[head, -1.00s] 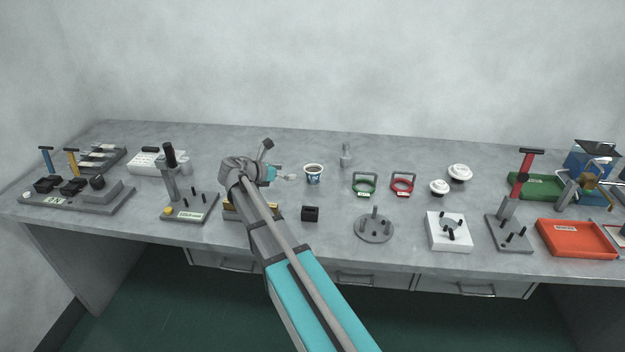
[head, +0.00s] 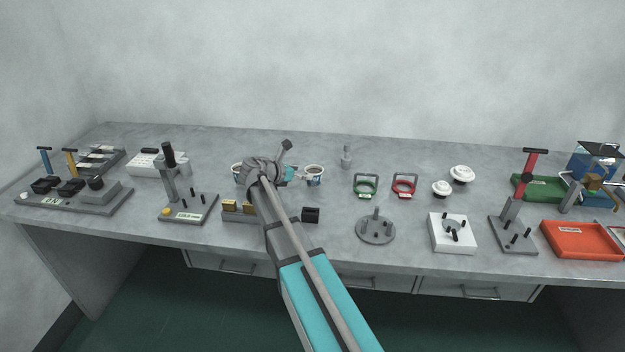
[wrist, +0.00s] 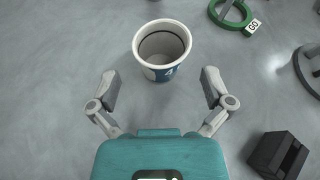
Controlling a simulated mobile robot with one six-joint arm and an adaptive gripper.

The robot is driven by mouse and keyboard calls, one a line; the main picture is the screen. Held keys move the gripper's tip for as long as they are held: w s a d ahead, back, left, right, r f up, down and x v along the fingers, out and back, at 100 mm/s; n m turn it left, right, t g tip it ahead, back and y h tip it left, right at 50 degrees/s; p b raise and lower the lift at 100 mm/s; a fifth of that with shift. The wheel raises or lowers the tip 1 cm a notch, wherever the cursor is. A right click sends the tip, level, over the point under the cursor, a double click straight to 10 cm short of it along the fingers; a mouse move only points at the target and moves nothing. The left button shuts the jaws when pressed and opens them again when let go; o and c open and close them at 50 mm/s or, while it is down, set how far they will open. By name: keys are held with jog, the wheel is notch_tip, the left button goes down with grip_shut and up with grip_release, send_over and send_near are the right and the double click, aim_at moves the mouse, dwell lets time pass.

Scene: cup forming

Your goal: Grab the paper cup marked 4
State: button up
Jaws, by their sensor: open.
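The paper cup marked 4 (wrist: 163,52) stands upright in the wrist view, white with a blue band that carries the number. My gripper (wrist: 162,82) is open, with one finger on each side of the near space in front of the cup. The cup is just beyond the fingertips and not between them. In the head view the same cup (head: 315,176) stands at the right of my gripper (head: 297,176), whose fingers are mostly hidden there. Another cup (head: 236,170) shows partly behind my arm on the left.
A green ring-handled tool (head: 366,187) and a red one (head: 404,187) lie right of the cup. A small black block (head: 311,215) sits nearer the front edge. A grey bottle-like piece (head: 346,157) stands behind. Bare table surrounds the cup.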

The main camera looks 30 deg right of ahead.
aim_at(314, 171)
jog(key=shift+b+x, duration=0.7)
jog(key=shift+x, duration=1.7)
jog(key=shift+r, duration=0.15)
jog(key=c, duration=0.6)
